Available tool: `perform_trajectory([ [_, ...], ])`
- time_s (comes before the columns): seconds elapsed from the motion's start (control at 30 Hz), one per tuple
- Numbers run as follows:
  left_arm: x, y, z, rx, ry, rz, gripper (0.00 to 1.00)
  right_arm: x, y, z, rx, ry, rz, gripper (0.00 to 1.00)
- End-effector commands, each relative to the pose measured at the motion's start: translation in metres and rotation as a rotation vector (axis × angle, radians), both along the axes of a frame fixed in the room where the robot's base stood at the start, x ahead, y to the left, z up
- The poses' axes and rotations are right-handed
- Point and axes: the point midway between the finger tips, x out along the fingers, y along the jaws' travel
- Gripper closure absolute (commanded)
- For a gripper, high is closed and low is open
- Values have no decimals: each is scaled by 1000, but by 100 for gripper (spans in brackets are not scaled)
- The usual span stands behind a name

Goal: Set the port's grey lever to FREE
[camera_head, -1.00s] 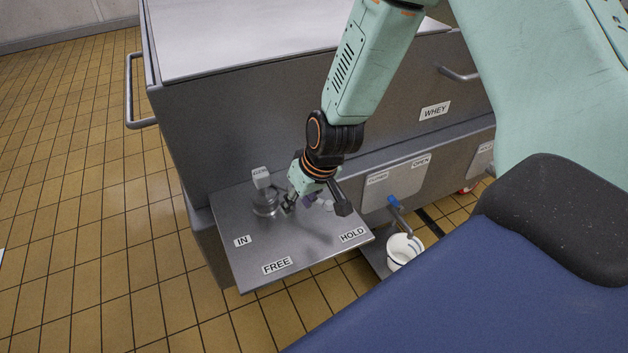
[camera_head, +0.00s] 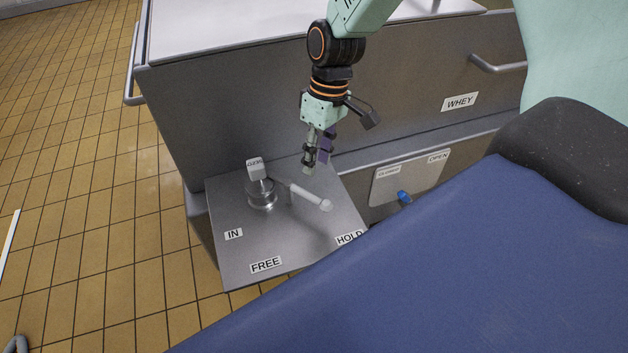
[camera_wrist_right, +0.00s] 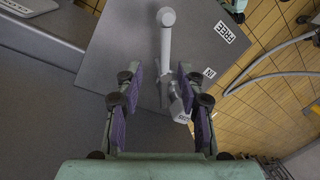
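The port's light grey lever (camera_head: 310,196) runs from near the round metal port (camera_head: 262,194) toward the right of the steel plate (camera_head: 290,235), its knobbed end on the HOLD label's (camera_head: 349,238) side. The FREE label (camera_head: 265,265) is at the plate's front and the IN label (camera_head: 233,234) at its left. My right gripper (camera_head: 317,165) is above the plate's back edge, behind the lever and apart from it. In the right wrist view the gripper (camera_wrist_right: 160,110) is open and empty, with the lever (camera_wrist_right: 166,55) lying ahead between its fingers' lines. My left gripper is out of view.
A labelled block (camera_head: 255,169) stands up at the port. The vat's steel wall (camera_head: 230,115) rises behind the plate, with a WHEY label (camera_head: 460,102). A blue tap handle (camera_head: 404,196) is to the right, below an OPEN label (camera_head: 438,156).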

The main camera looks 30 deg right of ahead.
Motion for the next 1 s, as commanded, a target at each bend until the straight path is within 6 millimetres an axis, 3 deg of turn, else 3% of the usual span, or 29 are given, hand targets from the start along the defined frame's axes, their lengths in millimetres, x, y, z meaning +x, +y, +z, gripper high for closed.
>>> perform_trajectory([
  [0.17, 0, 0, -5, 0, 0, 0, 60, -5, 5, -11, 1, 11, 21, 62],
  [0.4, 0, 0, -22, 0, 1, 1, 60, -6, 13, -50, 1, 12, 22, 62],
  [0.6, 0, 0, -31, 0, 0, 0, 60, -6, 16, -71, 1, 10, 22, 62],
  [1.0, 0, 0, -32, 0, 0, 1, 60, -5, 15, -76, 1, 6, 22, 62],
])
